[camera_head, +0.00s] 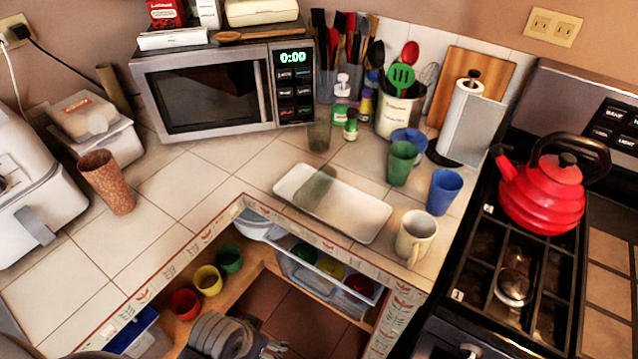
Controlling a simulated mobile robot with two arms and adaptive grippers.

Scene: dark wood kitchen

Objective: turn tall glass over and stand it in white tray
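A tall, dark see-through glass (319,132) stands on the counter in front of the microwave's right end. The white tray (352,212) lies flat on the counter, nearer and slightly right. A greenish see-through shape (317,186) shows over the tray's left end; I cannot tell whether it is a second glass or a shadow. My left gripper (272,348) seems to show at the bottom edge, low in front of the open shelf and well away from the glass and tray. Its fingers are mostly cut off. My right gripper is not in view.
A green mug (401,163), a blue cup (443,191) and a cream mug (416,236) stand right of the tray. A utensil crock (399,115) and small bottles stand behind. A brown cup (107,182) stands left. The counter between it and the tray is clear.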

